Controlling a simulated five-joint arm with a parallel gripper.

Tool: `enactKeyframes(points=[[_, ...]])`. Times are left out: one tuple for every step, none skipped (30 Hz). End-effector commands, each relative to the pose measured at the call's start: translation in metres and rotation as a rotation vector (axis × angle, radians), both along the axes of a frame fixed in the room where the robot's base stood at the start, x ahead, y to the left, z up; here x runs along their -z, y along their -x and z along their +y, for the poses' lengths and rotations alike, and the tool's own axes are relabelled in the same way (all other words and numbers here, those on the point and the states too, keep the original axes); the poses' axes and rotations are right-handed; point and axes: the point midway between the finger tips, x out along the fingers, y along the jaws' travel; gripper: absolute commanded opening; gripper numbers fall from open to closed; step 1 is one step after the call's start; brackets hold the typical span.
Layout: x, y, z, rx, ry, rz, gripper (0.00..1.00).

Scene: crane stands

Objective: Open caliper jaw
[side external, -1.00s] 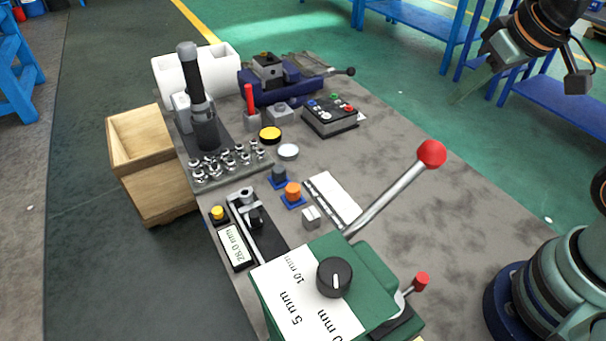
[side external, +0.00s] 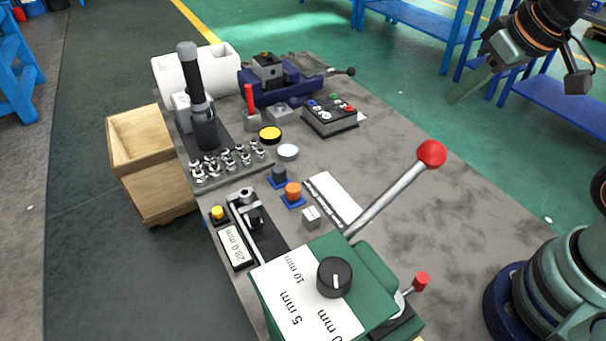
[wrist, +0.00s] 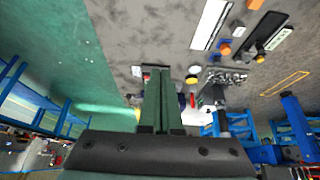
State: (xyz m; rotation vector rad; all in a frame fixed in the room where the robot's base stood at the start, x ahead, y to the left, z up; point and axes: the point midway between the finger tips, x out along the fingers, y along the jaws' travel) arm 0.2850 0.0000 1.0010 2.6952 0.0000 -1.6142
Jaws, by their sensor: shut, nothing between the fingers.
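The caliper (side external: 264,232) is a dark rail with a grey jaw block and a small black slider, lying on the grey bench. Beside it is a display (side external: 235,247) that seems to read 28.0 mm. A yellow button (side external: 217,212) is at the display's far end. The caliper also shows small at the upper right of the wrist view (wrist: 252,46). My gripper (side external: 455,98) is high at the upper right of the side view, far from the caliper. Its green fingers are together and empty, and they also show in the wrist view (wrist: 161,98).
A green machine (side external: 375,265) with a dial and a long red-knobbed lever (side external: 432,154) stands near the caliper. Orange (side external: 292,190) and grey knobs, a button box (side external: 329,117), a blue vise (side external: 285,90) and a wooden crate (side external: 150,165) surround it.

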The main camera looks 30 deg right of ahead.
Motion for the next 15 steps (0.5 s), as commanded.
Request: enactKeyframes(points=[[0.000, 0.000, 0.000, 0.000, 0.000, 0.000, 0.00], [0.000, 0.000, 0.000, 0.000, 0.000, 0.000, 0.00], [0.000, 0.000, 0.000, 0.000, 0.000, 0.000, 0.00], [0.000, 0.000, 0.000, 0.000, 0.000, 0.000, 0.00], [0.000, 0.000, 0.000, 0.000, 0.000, 0.000, 0.00], [0.000, 0.000, 0.000, 0.000, 0.000, 0.000, 0.12], [0.000, 0.000, 0.000, -0.001, 0.000, 0.000, 0.23], [-0.001, -0.001, 0.001, -0.002, 0.000, 0.002, 0.34], [-0.002, -0.003, 0.003, -0.008, 0.000, 0.005, 0.50], [-0.003, -0.004, 0.004, -0.014, -0.001, 0.010, 0.57], [-0.004, -0.007, 0.007, -0.021, -0.001, 0.017, 0.57], [-0.006, -0.011, 0.011, -0.034, -0.001, 0.028, 0.57], [-0.008, -0.015, 0.015, -0.046, -0.001, 0.038, 0.57], [-0.010, -0.020, 0.020, -0.059, -0.001, 0.049, 0.57], [-0.013, -0.027, 0.027, -0.079, -0.002, 0.065, 0.57]])
